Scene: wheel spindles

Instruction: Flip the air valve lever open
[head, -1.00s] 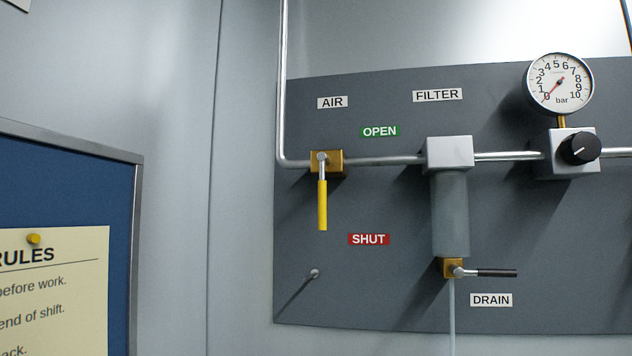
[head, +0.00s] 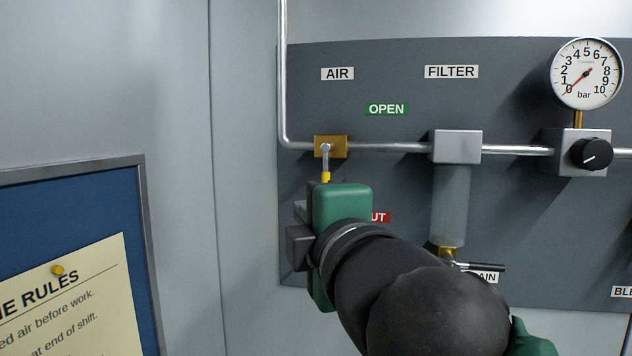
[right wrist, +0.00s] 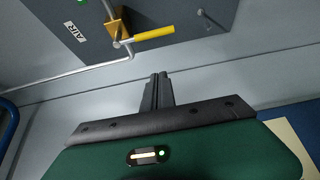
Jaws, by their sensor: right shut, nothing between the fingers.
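The air valve (head: 337,147) is a brass block on the pipe under the AIR label. Its yellow lever (head: 326,177) hangs straight down; most of it is hidden behind my right gripper in the head view. In the right wrist view the whole yellow lever (right wrist: 153,33) shows. My right gripper (head: 300,232) is in front of the panel, its green body over the lever's lower part. In the right wrist view its dark fingers (right wrist: 158,77) are together and empty, with a gap in the picture between their tips and the lever. My left gripper is out of view.
The green OPEN label (head: 386,109) is up and right of the valve; the red SHUT label (head: 381,217) is partly covered. The filter (head: 455,147), drain valve, black regulator knob (head: 591,154) and gauge (head: 586,74) reading about zero are to the right. A blue notice board (head: 60,215) is at left.

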